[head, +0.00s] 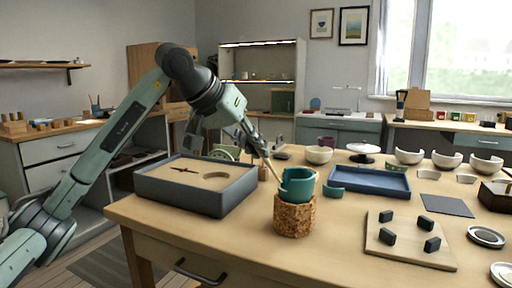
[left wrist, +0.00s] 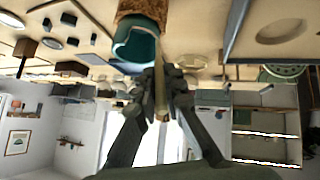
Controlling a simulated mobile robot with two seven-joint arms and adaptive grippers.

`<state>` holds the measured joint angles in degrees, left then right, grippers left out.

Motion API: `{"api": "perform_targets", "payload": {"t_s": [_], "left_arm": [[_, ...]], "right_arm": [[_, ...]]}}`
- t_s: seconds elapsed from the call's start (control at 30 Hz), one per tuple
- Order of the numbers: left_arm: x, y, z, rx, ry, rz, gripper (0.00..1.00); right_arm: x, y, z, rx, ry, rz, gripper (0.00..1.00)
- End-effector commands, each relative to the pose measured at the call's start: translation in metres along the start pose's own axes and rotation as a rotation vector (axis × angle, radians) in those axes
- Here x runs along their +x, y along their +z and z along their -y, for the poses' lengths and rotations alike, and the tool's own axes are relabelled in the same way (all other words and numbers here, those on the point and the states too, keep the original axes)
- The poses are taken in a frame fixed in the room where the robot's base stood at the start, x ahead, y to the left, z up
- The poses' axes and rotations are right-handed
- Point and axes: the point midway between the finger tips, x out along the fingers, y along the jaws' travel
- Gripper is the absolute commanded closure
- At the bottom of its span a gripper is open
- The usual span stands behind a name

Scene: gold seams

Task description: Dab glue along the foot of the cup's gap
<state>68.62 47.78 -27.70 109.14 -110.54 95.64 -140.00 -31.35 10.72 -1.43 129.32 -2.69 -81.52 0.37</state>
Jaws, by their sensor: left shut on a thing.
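The teal cup (head: 301,188) sits in a cork stand (head: 295,217) near the table's front edge; its rim is broken by a gap. The left wrist view also shows the cup (left wrist: 133,50) and the cork (left wrist: 148,8), upside down. My left gripper (head: 257,147) is shut on a thin light wooden stick (head: 271,169), left of and above the cup. In the left wrist view the stick (left wrist: 161,100) runs from my fingers to beside the cup. I cannot tell whether its tip touches the cup. A small teal shard (head: 333,191) lies right of the cork.
A grey box (head: 198,202) with a sand-coloured inside stands left of the cork. A blue tray (head: 370,182) is behind to the right. A board with several dark blocks (head: 398,258) lies front right. Pale bowls (head: 318,155) stand behind the cup.

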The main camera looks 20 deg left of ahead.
Motion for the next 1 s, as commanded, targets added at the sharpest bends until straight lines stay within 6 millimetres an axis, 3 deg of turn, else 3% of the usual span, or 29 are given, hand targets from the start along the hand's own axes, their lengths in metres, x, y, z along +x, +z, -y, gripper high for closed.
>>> {"api": "perform_targets", "payload": {"t_s": [0.37,1.0], "left_arm": [[-0.004,-0.003,-0.001,0.0,-0.002,0.0,1.0],[-0.016,0.012,-0.009,0.0,-0.001,0.0,1.0]], "right_arm": [[-0.005,-0.002,-0.001,0.0,0.0,0.0,0.0],[-0.001,-0.001,0.0,0.0,0.0,-0.001,0.0]]}}
